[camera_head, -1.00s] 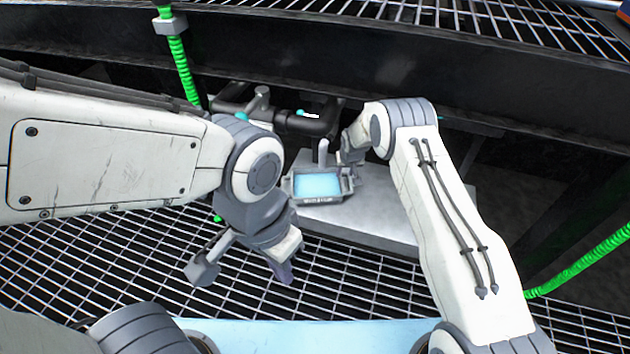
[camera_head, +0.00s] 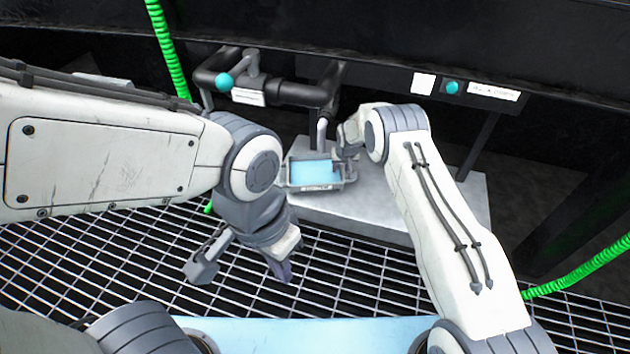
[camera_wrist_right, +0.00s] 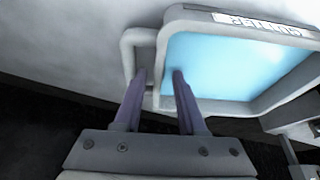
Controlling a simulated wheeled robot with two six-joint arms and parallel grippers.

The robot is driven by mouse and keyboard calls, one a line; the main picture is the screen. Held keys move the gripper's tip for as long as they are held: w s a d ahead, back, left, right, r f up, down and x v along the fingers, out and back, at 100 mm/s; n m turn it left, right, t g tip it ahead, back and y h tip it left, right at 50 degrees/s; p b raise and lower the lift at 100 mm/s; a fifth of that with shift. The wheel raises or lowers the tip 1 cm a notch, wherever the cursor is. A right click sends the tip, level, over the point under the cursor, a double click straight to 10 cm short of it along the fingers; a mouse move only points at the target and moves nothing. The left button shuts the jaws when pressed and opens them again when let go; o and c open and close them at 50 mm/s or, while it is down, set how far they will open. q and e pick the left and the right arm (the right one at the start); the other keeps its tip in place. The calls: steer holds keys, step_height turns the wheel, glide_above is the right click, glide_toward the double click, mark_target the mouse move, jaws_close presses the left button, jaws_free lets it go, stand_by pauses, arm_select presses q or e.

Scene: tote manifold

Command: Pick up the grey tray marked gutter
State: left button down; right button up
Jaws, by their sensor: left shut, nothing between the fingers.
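The grey tray (camera_head: 317,188) holds blue liquid and sits on a pale grey block. In the right wrist view its front label reads GUTTER (camera_wrist_right: 262,22), and a loop handle (camera_wrist_right: 130,50) stands out from its near side. My right gripper (camera_head: 343,160) is at the tray's right end. In the wrist view its fingers (camera_wrist_right: 160,78) are apart, one over the handle loop and one just inside the rim, with the tray's side wall between them and gaps visible.
The grey block (camera_head: 380,205) has free top to the right of the tray. Dark pipes (camera_head: 285,92) with a teal knob (camera_head: 225,82) run behind it, and a spout (camera_head: 322,130) stands close behind the tray. A green hose (camera_head: 168,50) hangs at left.

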steer(key=shift+w+f, duration=0.1)
steer(key=shift+f, duration=0.35)
steer(key=shift+r, duration=0.15)
steer(key=shift+f, duration=0.3)
jaws_close()
steer(key=shift+w+r, duration=0.15)
stand_by(1.3)
